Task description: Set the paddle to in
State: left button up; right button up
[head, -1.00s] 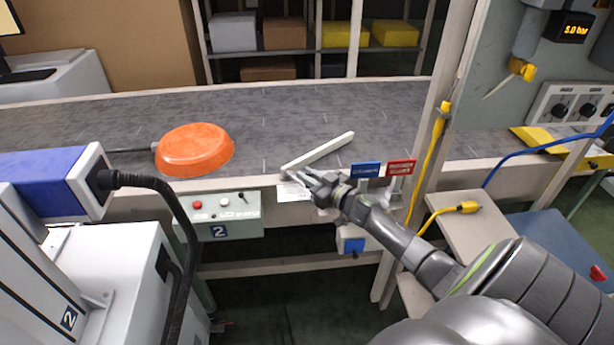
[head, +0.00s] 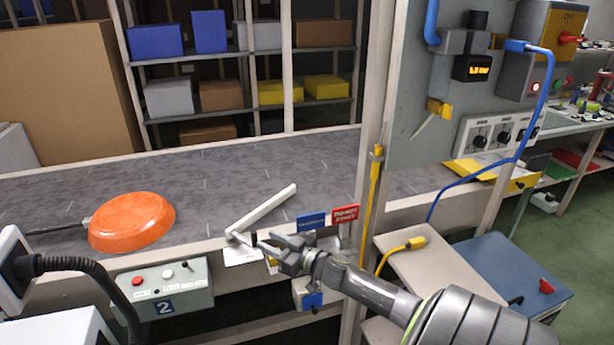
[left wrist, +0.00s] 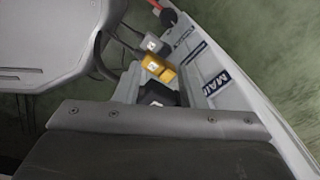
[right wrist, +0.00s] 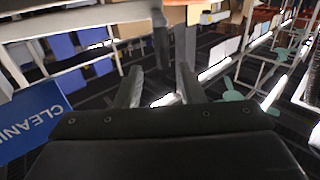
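The paddle (head: 262,212) is a white bar lying slantwise on the conveyor, from a pivot at the front rail to a far end up and right. My right gripper (head: 267,241) is just right of the pivot end, at the front rail. Its fingers are apart with nothing between them, also in the right wrist view (right wrist: 158,85). I cannot tell if it touches the paddle. A blue sign (head: 311,221) and a red sign (head: 345,213) stand right of it. My left gripper (left wrist: 160,85) shows only in the left wrist view, its fingers apart, low beside grey equipment.
An orange pan (head: 132,220) lies on the conveyor (head: 205,185) at left. A control box (head: 165,288) with buttons hangs below the front rail. A post (head: 372,170) with a yellow cable stands right of the signs. The belt between pan and paddle is clear.

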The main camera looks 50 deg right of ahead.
jog(key=s+d+p, duration=0.1)
jog(key=s+d, duration=0.1)
jog(key=s, duration=0.9)
jog(key=shift+s, duration=0.25)
jog(key=shift+s, duration=0.1)
dwell(0.4)
